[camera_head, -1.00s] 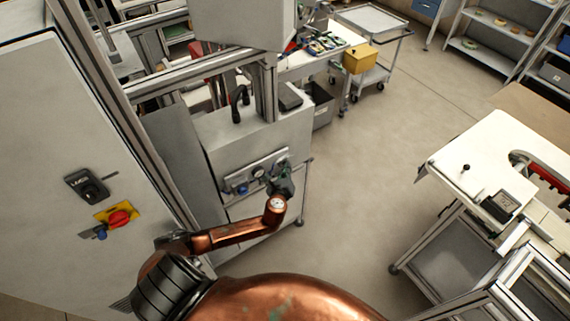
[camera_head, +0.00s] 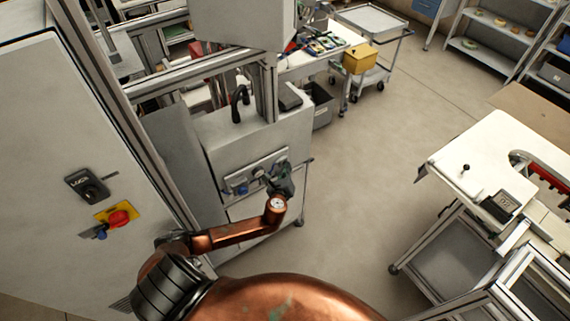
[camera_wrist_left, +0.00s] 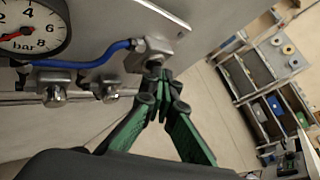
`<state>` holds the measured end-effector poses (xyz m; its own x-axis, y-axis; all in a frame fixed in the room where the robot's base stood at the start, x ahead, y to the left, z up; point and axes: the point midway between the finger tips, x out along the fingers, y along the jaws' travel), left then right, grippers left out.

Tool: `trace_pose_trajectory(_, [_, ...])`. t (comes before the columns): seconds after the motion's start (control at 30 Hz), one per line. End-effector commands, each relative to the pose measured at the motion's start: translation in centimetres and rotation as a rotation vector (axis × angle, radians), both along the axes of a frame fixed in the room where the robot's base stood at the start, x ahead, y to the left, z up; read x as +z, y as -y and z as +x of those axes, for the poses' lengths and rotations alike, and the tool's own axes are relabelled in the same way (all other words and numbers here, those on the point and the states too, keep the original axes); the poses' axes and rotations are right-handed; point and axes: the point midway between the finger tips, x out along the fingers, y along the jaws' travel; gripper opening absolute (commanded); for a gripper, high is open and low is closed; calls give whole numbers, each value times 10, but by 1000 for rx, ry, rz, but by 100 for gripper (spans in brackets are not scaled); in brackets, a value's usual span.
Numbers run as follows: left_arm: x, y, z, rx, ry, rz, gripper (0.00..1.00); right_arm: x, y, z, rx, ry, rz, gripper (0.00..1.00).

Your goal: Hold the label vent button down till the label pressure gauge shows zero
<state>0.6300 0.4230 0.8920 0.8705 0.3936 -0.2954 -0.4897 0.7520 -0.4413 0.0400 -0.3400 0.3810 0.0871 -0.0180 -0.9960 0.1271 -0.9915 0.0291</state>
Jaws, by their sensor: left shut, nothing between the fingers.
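My left gripper (camera_wrist_left: 163,78) is shut and empty, with its green-backed fingers together. In the left wrist view its tips are at a metal fitting (camera_wrist_left: 150,52) at the end of the blue-tube row; I cannot tell whether they press it. The vent button is not clearly seen and may be hidden by the tips. A round pressure gauge (camera_wrist_left: 35,25) marked in bar is cut by the upper left corner. Its red needle points left and slightly down, below the 2; the zero mark is not readable. In the head view my left gripper (camera_head: 280,174) is at the right end of the gauge panel (camera_head: 240,172).
The grey machine cabinet (camera_head: 285,140) carries the panel. A large cabinet (camera_head: 50,180) with a red knob (camera_head: 119,218) stands at the left. A white-topped bench (camera_head: 470,165) stands at the right, with open floor (camera_head: 350,210) between.

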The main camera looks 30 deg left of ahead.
Motion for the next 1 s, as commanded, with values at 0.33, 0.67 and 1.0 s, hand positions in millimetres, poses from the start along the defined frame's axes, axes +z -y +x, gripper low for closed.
trace_pose_trajectory(0.33, [0, -1, 0, 2, 0, 1, 0, 0, 0, 0, 0, 0, 0, 47])
trace_pose_trajectory(0.67, [1, 4, -2, 1, 0, 1, 0, 3, 0, 0, 0, 1, 0, 47])
trace_pose_trajectory(1.0, [0, 15, -7, 1, -1, 0, 0, 8, 0, 1, 0, 1, 0, 47])
